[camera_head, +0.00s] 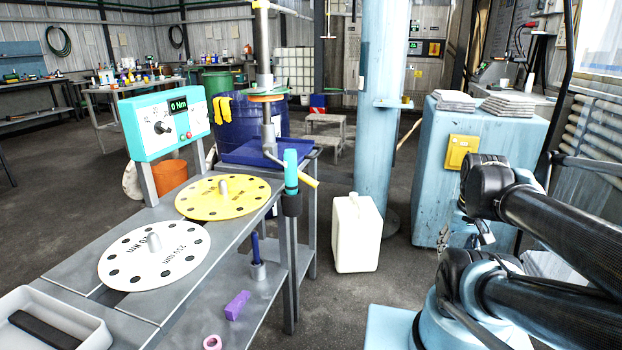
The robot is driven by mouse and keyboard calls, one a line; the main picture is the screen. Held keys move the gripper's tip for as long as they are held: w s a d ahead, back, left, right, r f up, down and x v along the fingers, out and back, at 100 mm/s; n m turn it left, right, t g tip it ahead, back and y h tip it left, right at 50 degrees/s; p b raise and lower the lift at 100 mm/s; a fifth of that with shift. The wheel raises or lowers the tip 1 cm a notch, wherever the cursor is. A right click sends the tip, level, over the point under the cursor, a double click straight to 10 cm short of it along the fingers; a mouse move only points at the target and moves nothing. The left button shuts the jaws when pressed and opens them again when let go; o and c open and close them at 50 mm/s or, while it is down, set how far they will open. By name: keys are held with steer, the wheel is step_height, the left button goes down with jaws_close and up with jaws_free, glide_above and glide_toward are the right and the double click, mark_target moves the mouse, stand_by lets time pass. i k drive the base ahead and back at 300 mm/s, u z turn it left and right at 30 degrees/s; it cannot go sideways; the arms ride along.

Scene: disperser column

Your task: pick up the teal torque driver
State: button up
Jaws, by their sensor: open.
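The teal torque driver (291,172) stands upright at the right edge of the grey bench. Its lower end sits in a dark holder (291,204) on the bench's edge. A yellow handle passes close behind it; I cannot tell if they touch. My gripper (479,234) is at the right, below my arm's wrist, well apart from the driver. It is open; it is small and partly hidden by my arm, and I see nothing in it.
A yellow disc (222,197) and a white disc (153,256) lie on the bench, beside a teal torque display (167,125). A white canister (356,233) stands on the floor near a blue column (377,130). A light blue cabinet (433,205) stands behind my arm.

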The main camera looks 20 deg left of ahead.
mark_target(290, 157)
steer(key=u, duration=0.5)
steer(key=k, duration=0.85)
steer(key=u, duration=0.1)
